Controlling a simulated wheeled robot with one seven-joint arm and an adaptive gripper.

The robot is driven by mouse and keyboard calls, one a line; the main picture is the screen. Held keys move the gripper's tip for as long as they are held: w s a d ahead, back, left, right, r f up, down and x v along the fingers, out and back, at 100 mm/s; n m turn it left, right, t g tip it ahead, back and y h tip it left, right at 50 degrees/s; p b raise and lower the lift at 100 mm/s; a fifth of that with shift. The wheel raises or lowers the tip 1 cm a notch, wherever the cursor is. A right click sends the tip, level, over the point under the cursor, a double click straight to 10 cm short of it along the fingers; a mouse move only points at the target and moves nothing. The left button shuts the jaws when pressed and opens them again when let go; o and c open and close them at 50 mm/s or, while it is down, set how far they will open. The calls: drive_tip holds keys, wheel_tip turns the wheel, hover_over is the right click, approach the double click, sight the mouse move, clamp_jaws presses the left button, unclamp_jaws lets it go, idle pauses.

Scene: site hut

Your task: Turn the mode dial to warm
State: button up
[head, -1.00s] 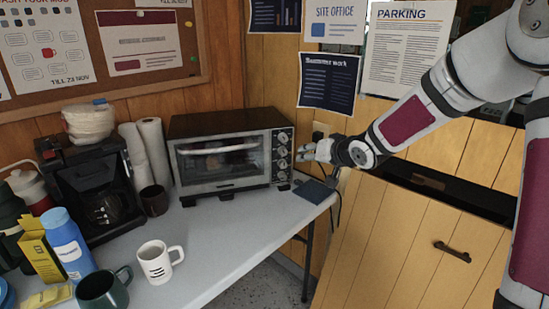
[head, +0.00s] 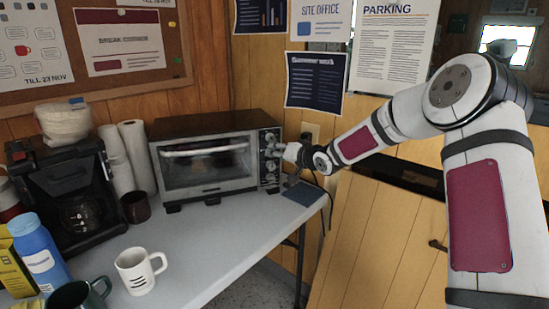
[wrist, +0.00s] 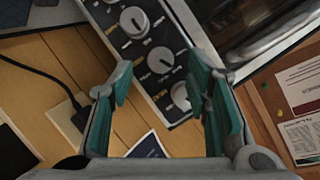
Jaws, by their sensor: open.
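The toaster oven (head: 207,190) stands on the table, with a column of round dials (head: 270,152) on the right of its front. One dial (wrist: 160,60) appears between the fingertips; contact cannot be told.
A dark blue pad (head: 304,194) lies at the table's right end. A cable and wall outlet (head: 310,131) are beside the oven. A white mug (head: 138,272), a dark cup (head: 136,207) and a coffee maker (head: 68,190) stand left. The tabletop before the oven is clear.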

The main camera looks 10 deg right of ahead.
drive_tip(key=x, duration=0.3)
clamp_jaws()
idle(0.3)
